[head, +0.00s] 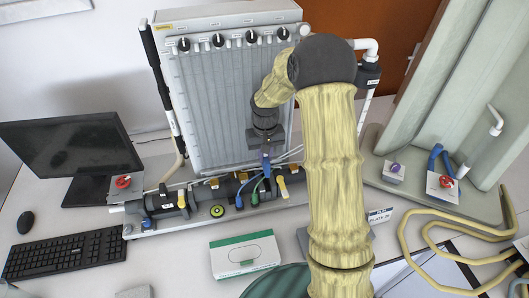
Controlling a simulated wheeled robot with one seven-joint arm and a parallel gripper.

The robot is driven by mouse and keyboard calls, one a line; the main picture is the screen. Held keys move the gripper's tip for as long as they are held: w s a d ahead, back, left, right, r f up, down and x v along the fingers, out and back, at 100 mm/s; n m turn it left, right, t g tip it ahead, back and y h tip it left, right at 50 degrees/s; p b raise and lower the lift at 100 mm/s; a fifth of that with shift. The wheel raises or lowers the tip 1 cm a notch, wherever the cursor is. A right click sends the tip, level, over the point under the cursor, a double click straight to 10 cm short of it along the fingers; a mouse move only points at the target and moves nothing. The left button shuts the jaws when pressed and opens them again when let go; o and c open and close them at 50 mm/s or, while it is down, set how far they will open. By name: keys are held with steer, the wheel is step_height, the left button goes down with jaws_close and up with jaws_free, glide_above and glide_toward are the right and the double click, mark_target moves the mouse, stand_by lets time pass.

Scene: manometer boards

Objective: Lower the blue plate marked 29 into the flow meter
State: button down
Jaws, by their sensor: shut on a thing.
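A narrow blue piece (266,167), seen nearly edge-on, is held in my gripper. I take it as the blue plate; its number cannot be read. The flow meter (180,203) is the dark horizontal pipe line along the foot of the board, with yellow and blue parts. The blue piece is in front of or just above the pipe line's right part. Whether it touches a slot cannot be told.
The grey tube board (210,110) with black knobs stands behind. Red valves (123,182) sit left and right. Pale yellow hose (420,215) curls at right.

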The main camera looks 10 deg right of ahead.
mark_target(265, 172)
steer(key=shift+w+f, duration=0.1)
steer(key=shift+f+b, duration=1.3)
steer(key=shift+f, duration=0.4)
steer(key=shift+f, duration=0.3)
steer(key=shift+f+b, duration=1.1)
steer(key=shift+f, duration=0.3)
steer(key=shift+f+b, duration=0.55)
steer(key=shift+f, duration=0.3)
steer(key=shift+f, duration=0.1)
